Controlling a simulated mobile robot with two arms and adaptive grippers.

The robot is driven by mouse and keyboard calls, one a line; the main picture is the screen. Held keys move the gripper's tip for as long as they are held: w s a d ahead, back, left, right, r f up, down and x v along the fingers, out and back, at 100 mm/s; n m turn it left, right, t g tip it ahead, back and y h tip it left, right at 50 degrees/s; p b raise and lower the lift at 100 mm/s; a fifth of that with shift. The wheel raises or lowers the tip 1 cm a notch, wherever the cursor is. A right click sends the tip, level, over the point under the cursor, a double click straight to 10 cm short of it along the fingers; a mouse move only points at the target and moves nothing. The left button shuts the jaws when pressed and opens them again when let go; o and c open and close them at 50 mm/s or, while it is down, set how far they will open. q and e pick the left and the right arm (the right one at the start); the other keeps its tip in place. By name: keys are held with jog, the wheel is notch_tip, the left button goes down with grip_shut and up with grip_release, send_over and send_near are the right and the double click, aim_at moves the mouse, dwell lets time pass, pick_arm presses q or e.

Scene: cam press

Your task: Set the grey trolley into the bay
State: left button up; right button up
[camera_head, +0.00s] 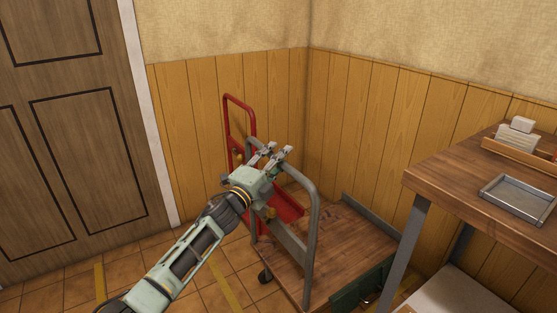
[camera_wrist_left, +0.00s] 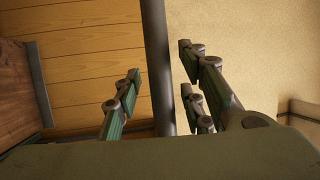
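The grey trolley has a brown wooden deck (camera_head: 352,240) and a grey tubular handle (camera_head: 314,230). It stands in the corner in the head view. My left gripper (camera_head: 275,153) is at the top of the handle, and the arm hides part of the bar. In the left wrist view, the grey bar (camera_wrist_left: 158,65) passes between the spread fingers (camera_wrist_left: 165,85), with gaps visible on both sides. The left gripper is open and holds nothing. My right gripper is not in view. Yellow floor strips (camera_head: 226,287) lie left of the trolley; I cannot tell whether they mark the bay.
A red hand truck (camera_head: 228,118) stands against the wall behind the handle. A wooden table (camera_head: 450,188) with a metal tray (camera_head: 518,197) is at the right, close to the deck. A green object (camera_head: 350,294) is at the deck's front. A door (camera_head: 85,130) is at the left.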

pick_arm(q)
jog(key=shift+a+f, duration=0.1)
jog(key=shift+s+a, duration=0.15)
jog(key=shift+s, duration=0.1)
jog(key=v, duration=1.1)
jog(key=shift+s, duration=0.15)
